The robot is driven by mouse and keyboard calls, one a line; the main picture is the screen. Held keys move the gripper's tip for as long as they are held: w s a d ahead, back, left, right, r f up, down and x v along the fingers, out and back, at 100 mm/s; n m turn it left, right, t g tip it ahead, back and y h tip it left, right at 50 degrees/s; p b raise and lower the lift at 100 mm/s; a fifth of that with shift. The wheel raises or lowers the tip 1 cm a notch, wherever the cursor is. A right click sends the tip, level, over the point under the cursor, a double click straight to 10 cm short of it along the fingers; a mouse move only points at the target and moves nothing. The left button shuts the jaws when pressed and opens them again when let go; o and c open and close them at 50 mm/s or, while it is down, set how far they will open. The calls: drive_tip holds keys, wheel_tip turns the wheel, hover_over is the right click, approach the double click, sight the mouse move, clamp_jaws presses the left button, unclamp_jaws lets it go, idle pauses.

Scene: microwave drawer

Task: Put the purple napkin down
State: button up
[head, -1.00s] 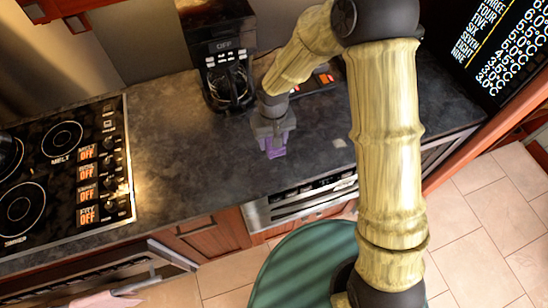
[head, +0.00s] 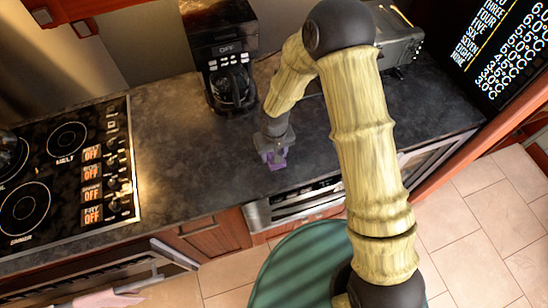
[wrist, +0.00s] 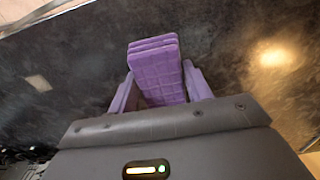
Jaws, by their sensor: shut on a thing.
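The purple napkin (wrist: 156,68) is a folded, quilted stack standing between the two purple fingers of my gripper (wrist: 160,92) in the wrist view. The gripper is shut on it. In the head view my gripper (head: 273,150) points down over the dark countertop (head: 185,170), in front of the coffee maker. A little of the napkin (head: 277,161) shows below it. I cannot tell whether the napkin's lower edge touches the counter.
The coffee maker (head: 225,75) stands behind my gripper. The stove (head: 65,170) is at the left. A grey appliance (head: 398,45) stands at the back right, partly behind my arm. Counter to the left of the gripper is clear.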

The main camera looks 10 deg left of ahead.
drive_tip(key=shift+f+p, duration=0.45)
drive_tip(key=shift+f, duration=1.3)
drive_tip(key=shift+f, duration=0.2)
drive_tip(key=o, duration=1)
drive_tip(key=shift+r, duration=0.2)
wheel_tip(320, 180, up, 12)
drive_tip(key=shift+b, duration=1.2)
drive_tip(key=shift+d, duration=0.1)
